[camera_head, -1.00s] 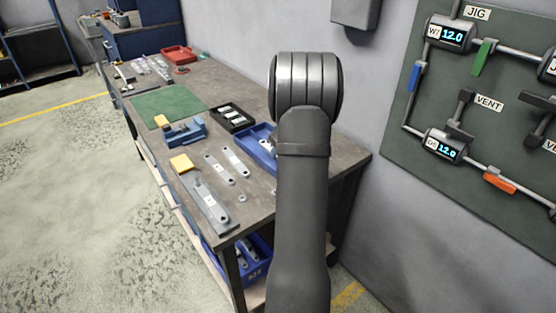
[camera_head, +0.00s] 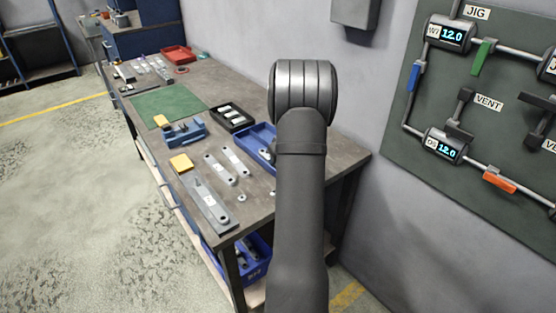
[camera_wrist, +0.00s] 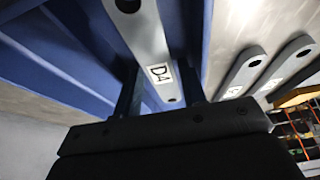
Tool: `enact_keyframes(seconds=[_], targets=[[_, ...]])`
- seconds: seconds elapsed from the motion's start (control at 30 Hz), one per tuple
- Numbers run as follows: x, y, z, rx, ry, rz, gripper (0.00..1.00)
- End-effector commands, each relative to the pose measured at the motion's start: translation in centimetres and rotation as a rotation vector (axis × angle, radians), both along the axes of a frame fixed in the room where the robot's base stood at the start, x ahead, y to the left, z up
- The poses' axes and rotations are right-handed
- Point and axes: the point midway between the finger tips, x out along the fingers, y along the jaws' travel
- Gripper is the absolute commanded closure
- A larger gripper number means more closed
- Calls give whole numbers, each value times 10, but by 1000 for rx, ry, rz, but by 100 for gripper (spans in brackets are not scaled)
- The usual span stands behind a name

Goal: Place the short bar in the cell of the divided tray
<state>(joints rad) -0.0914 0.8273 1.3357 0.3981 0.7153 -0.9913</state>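A grey bar labelled D4 (camera_wrist: 152,45), with a hole near each end, shows in the wrist view. It runs between the two fingers of my gripper (camera_wrist: 160,88), over or in the blue tray (camera_wrist: 50,50), lengthwise along the tray's walls. I cannot tell whether the fingers press on it, or whether it touches the tray floor. In the head view the blue tray (camera_head: 257,140) stands near the table's right edge, partly behind my arm; my gripper and the D4 bar are hidden there.
A longer bar (camera_head: 207,203) with a yellow block (camera_head: 181,163) lies nearer the front. A black tray (camera_head: 231,116), a blue fixture (camera_head: 184,132) and a green mat (camera_head: 168,105) are farther back. A wall rises at right.

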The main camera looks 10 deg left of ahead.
Motion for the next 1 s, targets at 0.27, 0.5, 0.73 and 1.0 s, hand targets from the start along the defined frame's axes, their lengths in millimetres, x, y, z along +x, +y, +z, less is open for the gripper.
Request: enact_keyframes(seconds=[0.27, 0.5, 0.73, 1.0], targets=[[-1, -2, 10, 0, -1, 0, 62], [-13, -15, 53, 0, -4, 0, 62], [-25, -27, 94, 0, -1, 0, 62], [-32, -33, 114, 0, 1, 0, 62]])
